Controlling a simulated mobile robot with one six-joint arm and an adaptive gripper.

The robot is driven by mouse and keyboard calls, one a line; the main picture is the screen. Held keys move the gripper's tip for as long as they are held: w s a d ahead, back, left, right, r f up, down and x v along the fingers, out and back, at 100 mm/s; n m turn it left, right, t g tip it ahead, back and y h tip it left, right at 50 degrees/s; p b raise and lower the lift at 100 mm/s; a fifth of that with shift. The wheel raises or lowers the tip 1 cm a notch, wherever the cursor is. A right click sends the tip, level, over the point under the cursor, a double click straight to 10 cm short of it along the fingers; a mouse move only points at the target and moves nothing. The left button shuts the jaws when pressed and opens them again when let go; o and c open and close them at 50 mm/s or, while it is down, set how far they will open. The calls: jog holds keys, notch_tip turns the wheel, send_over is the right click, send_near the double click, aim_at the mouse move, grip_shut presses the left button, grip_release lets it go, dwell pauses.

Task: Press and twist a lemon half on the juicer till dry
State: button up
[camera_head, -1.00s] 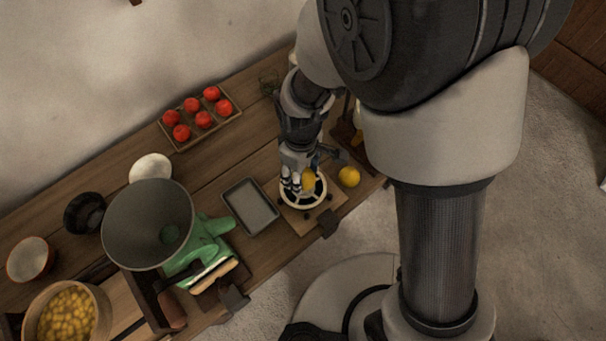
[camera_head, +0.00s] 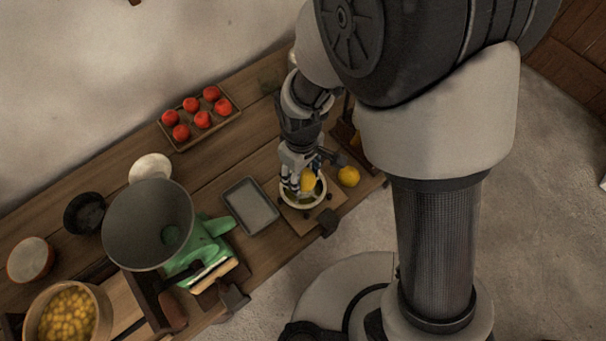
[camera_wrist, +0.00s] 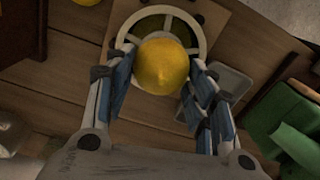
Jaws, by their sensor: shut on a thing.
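My gripper (camera_wrist: 160,84) is shut on a yellow lemon half (camera_wrist: 162,66), with its blue-padded fingers on both sides of it. The lemon half also shows in the head view (camera_head: 307,180), over the juicer (camera_head: 291,203). The juicer has a pale round rim with spokes, and it also shows in the wrist view (camera_wrist: 196,37). It stands on a wooden board (camera_head: 334,205). The lemon half hides the juicer's middle, so I cannot see the cone or whether the lemon touches it. Another yellow lemon (camera_head: 348,176) lies right of the juicer.
A grey rectangular tray (camera_head: 230,192) lies left of the juicer. A green machine with a large grey hopper (camera_head: 120,225) stands further left. A crate of tomatoes (camera_head: 232,116) is at the back. Bowls stand at the far left. The table's front edge is close to the juicer.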

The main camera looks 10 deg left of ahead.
jog(key=shift+w+n, duration=0.1)
jog(key=shift+n, duration=1.1)
jog(key=m, duration=0.6)
jog(key=shift+s+f+m, duration=0.25)
jog(key=shift+f+m, duration=0.05)
jog(key=shift+f, duration=0.1)
jog(key=n, duration=0.3)
jog(key=shift+n, duration=0.4)
jog(key=n, duration=0.2)
jog(key=shift+r+n, duration=0.1)
jog(key=shift+n, duration=0.3)
jog(key=m, duration=0.6)
jog(key=shift+w+a+m, duration=0.1)
jog(key=shift+w+m, duration=0.05)
jog(key=shift+m, duration=0.25)
jog(key=n, duration=0.6)
jog(key=shift+f+n, duration=0.3)
jog(key=shift+f, duration=0.05)
jog(key=shift+c, duration=0.6)
jog(key=m, duration=0.6)
jog(key=n, duration=0.6)
jog(key=shift+w+r, duration=0.1)
jog(key=shift+r, duration=0.1)
